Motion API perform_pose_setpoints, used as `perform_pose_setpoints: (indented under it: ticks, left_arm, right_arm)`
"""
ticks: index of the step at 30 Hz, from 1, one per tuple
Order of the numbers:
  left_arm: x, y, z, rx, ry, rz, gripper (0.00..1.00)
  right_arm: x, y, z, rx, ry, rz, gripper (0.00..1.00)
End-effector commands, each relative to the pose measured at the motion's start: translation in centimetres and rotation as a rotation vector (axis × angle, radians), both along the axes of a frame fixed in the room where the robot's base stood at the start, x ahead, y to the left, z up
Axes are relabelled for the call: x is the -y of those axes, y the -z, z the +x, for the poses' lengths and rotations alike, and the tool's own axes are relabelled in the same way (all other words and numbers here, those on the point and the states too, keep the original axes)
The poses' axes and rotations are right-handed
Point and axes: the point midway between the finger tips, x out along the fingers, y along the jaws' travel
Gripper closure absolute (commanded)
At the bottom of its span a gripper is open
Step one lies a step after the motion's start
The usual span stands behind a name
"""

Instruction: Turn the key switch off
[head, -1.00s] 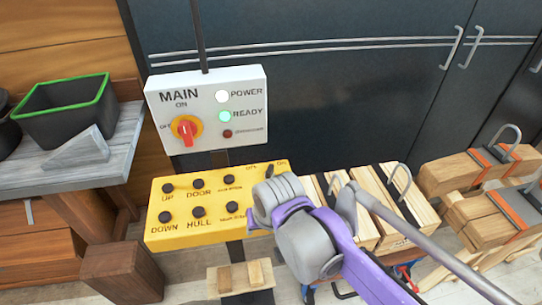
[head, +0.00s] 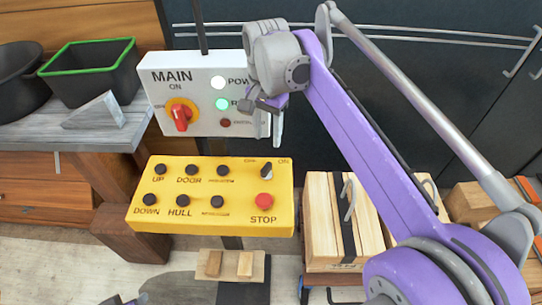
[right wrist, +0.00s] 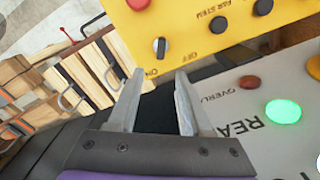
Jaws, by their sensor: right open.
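The key switch (head: 266,170) is a small dark knob with a pale bar, at the upper right of the yellow control panel (head: 140,215), between the OFF and ON labels. It also shows in the right wrist view (right wrist: 160,47); I cannot tell which label it points at. My right gripper (head: 270,132) is above the switch, in front of the white MAIN box's lower right corner. In the right wrist view its jaws (right wrist: 159,78) are apart and empty, with the switch beyond their gap, not touched. A bit of what seems my left gripper (head: 130,299) shows at the bottom edge.
The white MAIN box (head: 200,122) has a red rotary switch (head: 181,116), a lit white lamp and a lit green lamp (head: 222,104). The red STOP button (head: 264,201) sits just below the key switch. Wooden blocks (head: 320,225) stand to the right.

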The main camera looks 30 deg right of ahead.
Motion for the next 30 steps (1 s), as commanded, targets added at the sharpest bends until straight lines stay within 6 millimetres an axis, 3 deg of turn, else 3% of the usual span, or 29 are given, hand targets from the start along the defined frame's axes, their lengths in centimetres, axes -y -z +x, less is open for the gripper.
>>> perform_pose_setpoints:
  ticks: [5,18,24,30]
  left_arm:
    - [0.0,0.2,-0.1,-0.001,0.0,0.0,0.5]
    - [0.0,0.9,-0.4,-0.007,0.0,0.0,0.5]
    - [0.0,1.0,-0.4,-0.008,0.0,0.0,0.5]
    - [0.0,0.9,-0.4,-0.008,0.0,0.0,0.5]
  right_arm:
    - [0.1,1.2,0.1,-0.004,0.007,0.001,0.5]
    - [0.0,9.0,0.1,-0.003,0.006,0.001,0.5]
    - [0.0,10.5,0.1,-0.002,0.005,0.0,0.5]
    - [0.0,10.7,0.1,-0.002,0.005,0.0,0.5]
